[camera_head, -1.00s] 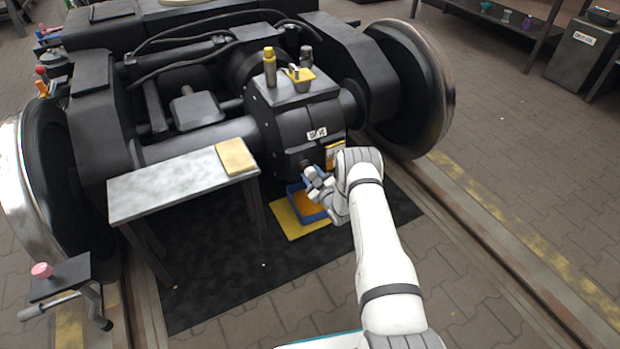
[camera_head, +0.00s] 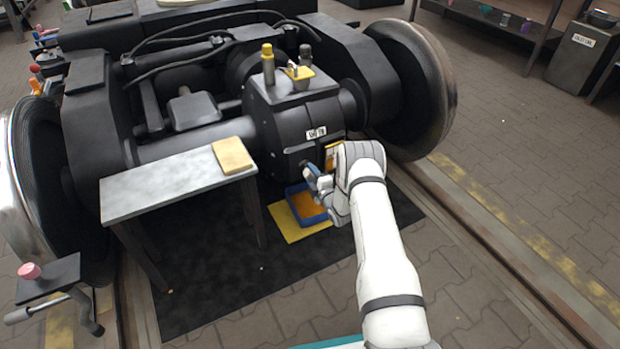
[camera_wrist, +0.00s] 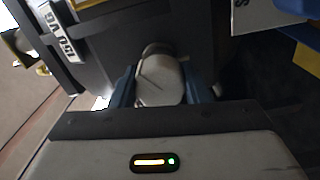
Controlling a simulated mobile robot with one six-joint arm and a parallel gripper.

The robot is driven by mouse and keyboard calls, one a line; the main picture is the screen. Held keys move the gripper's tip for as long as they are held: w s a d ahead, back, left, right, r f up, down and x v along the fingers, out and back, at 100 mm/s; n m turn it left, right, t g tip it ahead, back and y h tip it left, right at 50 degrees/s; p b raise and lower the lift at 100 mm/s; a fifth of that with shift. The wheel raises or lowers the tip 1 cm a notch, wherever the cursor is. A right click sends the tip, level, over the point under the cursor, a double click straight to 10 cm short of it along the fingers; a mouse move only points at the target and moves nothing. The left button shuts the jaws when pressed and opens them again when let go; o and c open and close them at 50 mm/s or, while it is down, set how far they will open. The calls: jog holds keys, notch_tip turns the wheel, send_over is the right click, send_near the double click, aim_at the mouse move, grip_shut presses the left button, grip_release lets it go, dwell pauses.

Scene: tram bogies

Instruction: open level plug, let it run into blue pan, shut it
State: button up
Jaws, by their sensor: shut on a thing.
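My gripper (camera_head: 314,176) is at the lower front of the dark gearbox (camera_head: 292,125) in the head view. In the wrist view its blue fingers (camera_wrist: 161,90) are closed on the sides of a grey round plug (camera_wrist: 160,78), the level plug, which sits against the gearbox housing. Whether its thread is still engaged cannot be seen. The blue pan (camera_head: 292,190) stands on a yellow mat below the gripper, with an orange-brown inside. My wrist partly hides its right side. No running oil is visible.
A grey bench (camera_head: 165,185) with a yellow pad (camera_head: 232,155) stands left of the gearbox. A large wheel (camera_head: 425,90) stands to the right, above the rail. A small stand with a pink knob (camera_head: 29,271) is at lower left. Open paving lies at right.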

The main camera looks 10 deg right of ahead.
jog(key=n, duration=0.2)
jog(key=n+b, duration=0.1)
jog(key=n, duration=0.1)
jog(key=n+b, duration=0.1)
jog(key=shift+a+f+n, duration=0.15)
jog(key=shift+a+n, duration=0.1)
jog(key=shift+n, duration=0.15)
jog(key=n+b, duration=0.1)
jog(key=n, duration=0.3)
jog(key=shift+n+b, duration=0.4)
jog(key=o, duration=1)
jog(key=shift+d, duration=0.15)
jog(key=shift+p+v, duration=1.55)
jog(key=shift+v, duration=2.4)
jog(key=shift+r, duration=0.25)
